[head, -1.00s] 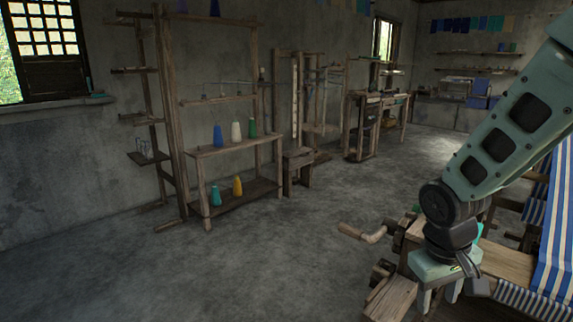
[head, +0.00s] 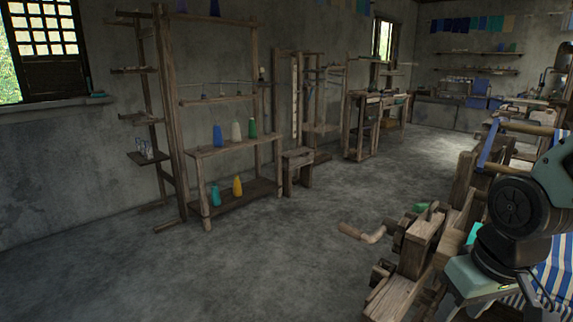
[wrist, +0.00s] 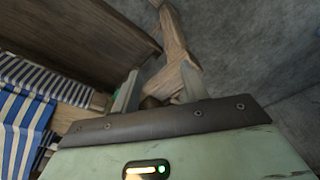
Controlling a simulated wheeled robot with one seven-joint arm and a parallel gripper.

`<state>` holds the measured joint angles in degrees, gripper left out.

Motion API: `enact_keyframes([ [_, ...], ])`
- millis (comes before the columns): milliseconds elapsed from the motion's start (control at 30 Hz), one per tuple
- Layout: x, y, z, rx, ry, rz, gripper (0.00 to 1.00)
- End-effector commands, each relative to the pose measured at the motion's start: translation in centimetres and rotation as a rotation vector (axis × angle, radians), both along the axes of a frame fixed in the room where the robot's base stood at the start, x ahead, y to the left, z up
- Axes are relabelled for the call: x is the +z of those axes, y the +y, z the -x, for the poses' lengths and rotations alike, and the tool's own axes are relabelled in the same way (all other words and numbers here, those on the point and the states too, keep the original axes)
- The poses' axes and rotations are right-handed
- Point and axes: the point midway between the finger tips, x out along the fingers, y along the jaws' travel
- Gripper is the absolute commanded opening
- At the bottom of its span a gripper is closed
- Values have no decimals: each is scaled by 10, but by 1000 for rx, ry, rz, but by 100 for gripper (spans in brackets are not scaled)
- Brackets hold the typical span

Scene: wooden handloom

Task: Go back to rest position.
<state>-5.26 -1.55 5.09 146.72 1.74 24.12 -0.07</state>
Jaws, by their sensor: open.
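My gripper (wrist: 159,84) shows in the wrist view with its two pale fingers well apart. I see nothing held between them; a wooden loom part lies beyond the fingers. In the head view my gripper is at the lower right, close to the wooden handloom (head: 420,245), and its fingertips are hard to make out. Blue and white striped cloth (head: 558,262) lies on the loom behind the gripper. The striped cloth also shows at the left of the wrist view (wrist: 18,120).
A wooden crank handle (head: 362,233) sticks out from the loom's left side. A wooden rack (head: 205,150) with several coloured thread cones stands by the left wall. A small stool (head: 298,160) stands beside it.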

Motion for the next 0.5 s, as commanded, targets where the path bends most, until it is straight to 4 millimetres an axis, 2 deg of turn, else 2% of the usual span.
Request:
enact_keyframes([
  [33,1,13,5,40,9,-1,44],
  [267,7,66,40,223,64,2,44],
  [500,14,119,98,460,133,28,44],
])
